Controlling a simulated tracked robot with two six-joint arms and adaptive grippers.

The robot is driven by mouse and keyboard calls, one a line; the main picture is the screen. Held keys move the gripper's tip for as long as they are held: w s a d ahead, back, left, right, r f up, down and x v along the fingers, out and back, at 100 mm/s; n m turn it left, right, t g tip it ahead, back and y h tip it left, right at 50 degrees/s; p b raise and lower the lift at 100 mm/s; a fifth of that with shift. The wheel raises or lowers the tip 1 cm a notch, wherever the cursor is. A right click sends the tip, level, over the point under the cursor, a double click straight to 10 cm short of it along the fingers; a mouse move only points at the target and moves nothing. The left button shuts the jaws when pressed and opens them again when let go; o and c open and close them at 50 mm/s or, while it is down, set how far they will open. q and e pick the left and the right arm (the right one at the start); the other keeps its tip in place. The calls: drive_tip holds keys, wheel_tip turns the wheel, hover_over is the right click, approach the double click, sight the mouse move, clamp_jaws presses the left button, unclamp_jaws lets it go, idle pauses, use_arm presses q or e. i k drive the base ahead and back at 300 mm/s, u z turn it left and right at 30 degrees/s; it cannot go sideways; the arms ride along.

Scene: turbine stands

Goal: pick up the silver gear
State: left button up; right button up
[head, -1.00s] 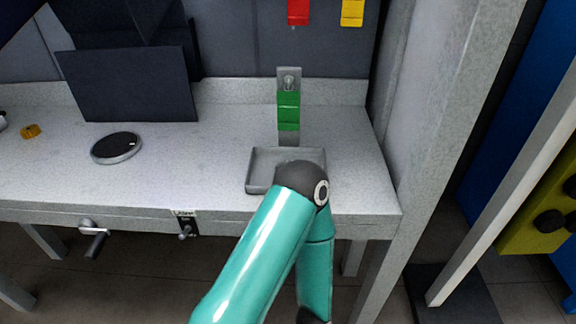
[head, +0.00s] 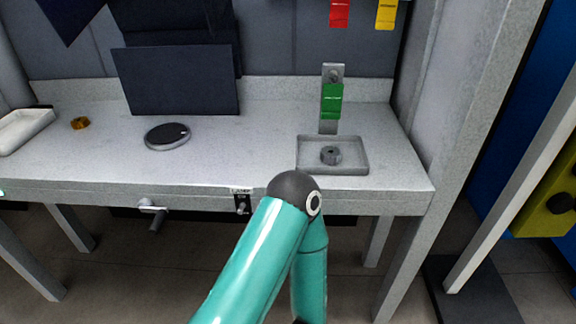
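A small grey, silver-looking gear (head: 331,155) with a dark centre lies in a shallow grey tray (head: 357,170) on the right part of the workbench. A teal arm of mine rises from the bottom middle of the head view, its dark elbow in front of the bench's front edge, left of and below the tray. Neither gripper shows in the head view, and nothing of mine touches the gear.
The grey bench (head: 80,165) also holds a round dark-topped disc (head: 167,136), an orange-brown ring-like part (head: 80,123), a white bin (head: 24,127) and a dark panel (head: 178,82). A stand with a green tag (head: 332,101) rises behind the tray. A grey post borders the right.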

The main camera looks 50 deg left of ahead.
sight(330, 155)
drive_tip(key=k, duration=0.85)
drive_tip(key=u, duration=0.35)
drive_tip(key=i, duration=0.9)
drive_tip(key=u, duration=0.1)
